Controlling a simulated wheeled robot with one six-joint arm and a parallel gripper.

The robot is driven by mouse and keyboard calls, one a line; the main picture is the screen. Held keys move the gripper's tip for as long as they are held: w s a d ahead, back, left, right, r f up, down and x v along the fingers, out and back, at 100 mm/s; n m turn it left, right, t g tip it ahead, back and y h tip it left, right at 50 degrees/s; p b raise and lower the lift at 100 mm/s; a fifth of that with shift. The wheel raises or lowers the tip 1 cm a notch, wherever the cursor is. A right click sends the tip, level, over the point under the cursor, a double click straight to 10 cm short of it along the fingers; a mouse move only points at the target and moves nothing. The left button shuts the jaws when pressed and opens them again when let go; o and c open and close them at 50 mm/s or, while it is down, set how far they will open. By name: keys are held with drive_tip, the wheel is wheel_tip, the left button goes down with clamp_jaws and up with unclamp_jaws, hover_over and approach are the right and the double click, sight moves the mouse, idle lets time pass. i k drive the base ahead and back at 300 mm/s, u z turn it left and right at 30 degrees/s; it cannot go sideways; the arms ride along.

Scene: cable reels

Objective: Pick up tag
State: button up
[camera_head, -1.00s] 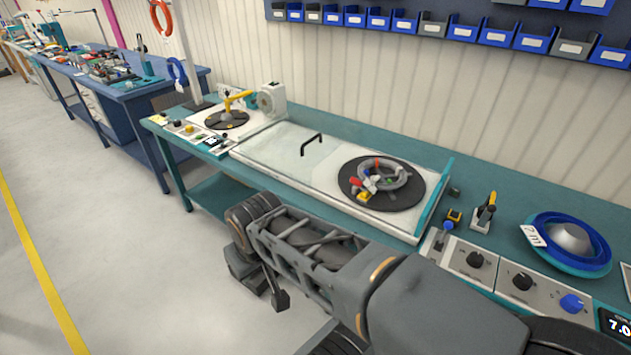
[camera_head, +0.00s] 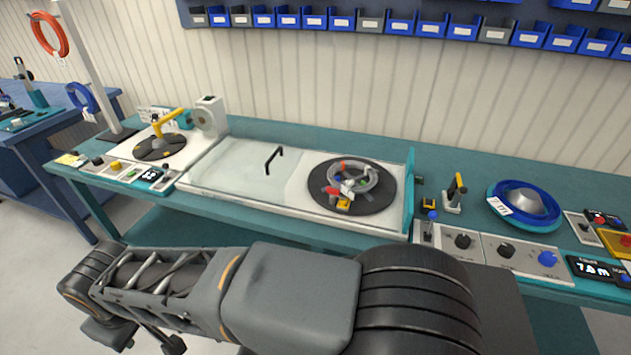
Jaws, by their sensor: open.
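A white tag (camera_head: 498,206) marked "7 m" lies at the left side of a blue reel (camera_head: 530,202) on the right part of the bench. Other small pale tags hang on the orange coil (camera_head: 50,35) and the blue coil (camera_head: 82,97) at the far left. My gripper (camera_head: 148,342) is low at the left, at the far end of my arm, in front of the bench and well away from the reel's tag. It is partly hidden, and its fingers look apart and empty.
The teal bench (camera_head: 330,140) carries a turntable (camera_head: 380,200) with a grey ring and coloured parts, beside a clear cover (camera_head: 245,165). Knob panels (camera_head: 485,252) line its front right edge. A small upright tool (camera_head: 456,195) stands left of the reel. Blue bins (camera_head: 400,22) hang above.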

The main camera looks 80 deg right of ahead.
sight(345, 191)
drive_tip(key=i, duration=0.7)
drive_tip(key=z, duration=3.35)
drive_tip(key=i, duration=0.5)
drive_tip(key=u, duration=0.05)
